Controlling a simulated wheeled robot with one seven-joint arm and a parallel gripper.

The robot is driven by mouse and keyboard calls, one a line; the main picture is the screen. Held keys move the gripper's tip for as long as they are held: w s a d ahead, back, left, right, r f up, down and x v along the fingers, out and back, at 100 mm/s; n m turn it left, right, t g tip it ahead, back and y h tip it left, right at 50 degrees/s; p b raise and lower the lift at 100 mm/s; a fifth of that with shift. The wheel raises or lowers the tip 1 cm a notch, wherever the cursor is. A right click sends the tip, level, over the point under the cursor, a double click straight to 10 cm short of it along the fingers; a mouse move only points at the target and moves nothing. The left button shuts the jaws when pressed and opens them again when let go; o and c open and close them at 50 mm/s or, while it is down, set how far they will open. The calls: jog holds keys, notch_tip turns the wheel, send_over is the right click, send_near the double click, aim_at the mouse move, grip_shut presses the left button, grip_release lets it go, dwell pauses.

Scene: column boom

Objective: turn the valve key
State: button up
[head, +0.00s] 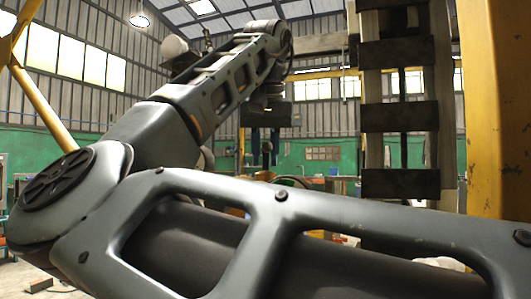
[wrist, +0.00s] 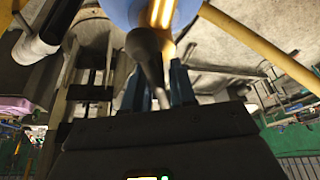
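In the wrist view, my gripper (wrist: 160,90) shows as two blue fingers rising from a dark housing, with a gap between them. A dark tapered bar (wrist: 150,50) runs into that gap. I cannot tell whether the fingers touch it. Above it is a pale blue round part (wrist: 120,10) with a shiny brass-coloured piece (wrist: 160,12). I cannot tell for sure which of these is the valve key. In the head view, my arm reaches up and away, and its end hangs small and dark near the middle. No valve key can be made out there.
In the head view, a tall post with dark bands (head: 400,118) stands right of centre, beside a thick yellow column (head: 495,110). A yellow brace (head: 40,105) is at the left. Behind are a green wall band (head: 310,152) and low clutter. My arm hides much of the foreground.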

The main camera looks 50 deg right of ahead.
jog(key=shift+o, duration=1.3)
jog(key=shift+b+v, duration=0.45)
jog(key=shift+v, duration=3.45)
